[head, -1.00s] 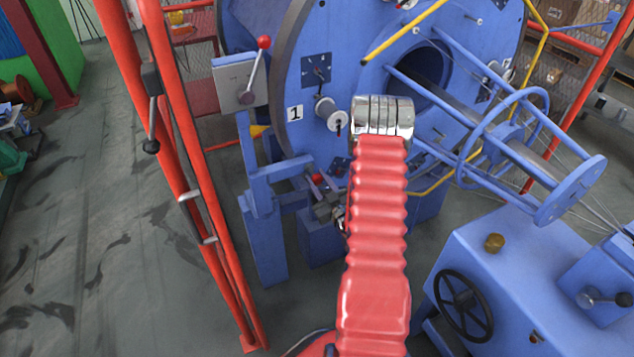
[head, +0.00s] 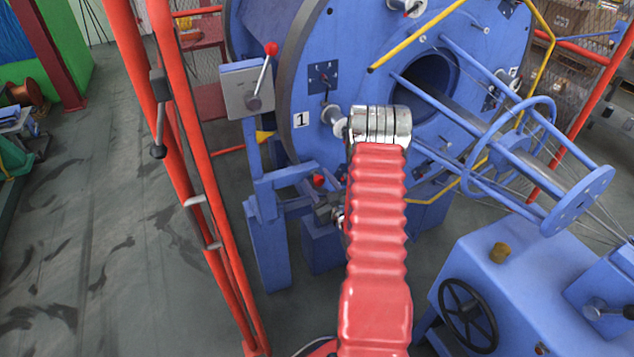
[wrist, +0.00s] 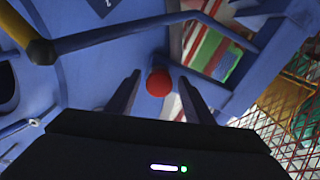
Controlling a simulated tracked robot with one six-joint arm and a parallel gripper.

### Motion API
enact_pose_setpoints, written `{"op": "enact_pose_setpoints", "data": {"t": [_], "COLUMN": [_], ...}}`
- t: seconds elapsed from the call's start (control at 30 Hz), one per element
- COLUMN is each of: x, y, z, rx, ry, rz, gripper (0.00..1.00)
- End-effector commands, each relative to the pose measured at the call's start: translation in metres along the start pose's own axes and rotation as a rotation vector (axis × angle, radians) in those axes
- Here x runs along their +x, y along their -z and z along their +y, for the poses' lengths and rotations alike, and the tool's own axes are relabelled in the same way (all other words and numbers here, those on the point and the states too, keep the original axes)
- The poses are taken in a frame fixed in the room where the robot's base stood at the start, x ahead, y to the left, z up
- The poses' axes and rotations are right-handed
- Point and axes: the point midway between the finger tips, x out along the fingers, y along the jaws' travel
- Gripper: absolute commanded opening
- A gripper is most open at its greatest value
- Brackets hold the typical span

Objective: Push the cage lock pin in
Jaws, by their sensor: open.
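A red knob (head: 318,180), which I take to be the end of the cage lock pin, sits low beside the big blue disc (head: 300,75), by a blue post. In the wrist view the red knob (wrist: 159,83) lies between and beyond the tips of my two dark fingers. My gripper (wrist: 159,88) is open, with room on both sides of the knob. In the head view my gripper (head: 328,212) is partly hidden behind my red arm, just below the knob. The pin's shaft is hidden, so I cannot tell how far in it sits.
A blue bracket post (head: 268,240) stands close left of my gripper. A lever with a red ball (head: 271,48) is on a grey box above. Red guard rails (head: 190,150) run at left. A blue machine with a black handwheel (head: 468,315) is at right.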

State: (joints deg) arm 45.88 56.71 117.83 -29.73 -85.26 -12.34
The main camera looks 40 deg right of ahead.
Motion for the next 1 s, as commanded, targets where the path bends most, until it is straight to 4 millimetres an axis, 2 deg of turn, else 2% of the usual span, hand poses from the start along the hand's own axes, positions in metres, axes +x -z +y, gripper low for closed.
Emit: {"op": "enact_pose_setpoints", "data": {"t": [0.17, 0.37, 0.8, 1.0], "x": [-0.004, -0.023, -0.099, -0.127], "y": [0.0, -0.001, -0.002, -0.002], "z": [0.001, 0.001, 0.001, 0.0], "rx": [0.0, 0.001, 0.001, 0.001], "ry": [-0.001, -0.002, -0.003, -0.002], "rz": [-0.001, -0.003, -0.003, -0.003], "gripper": [0.47, 0.47, 0.47, 0.47]}}
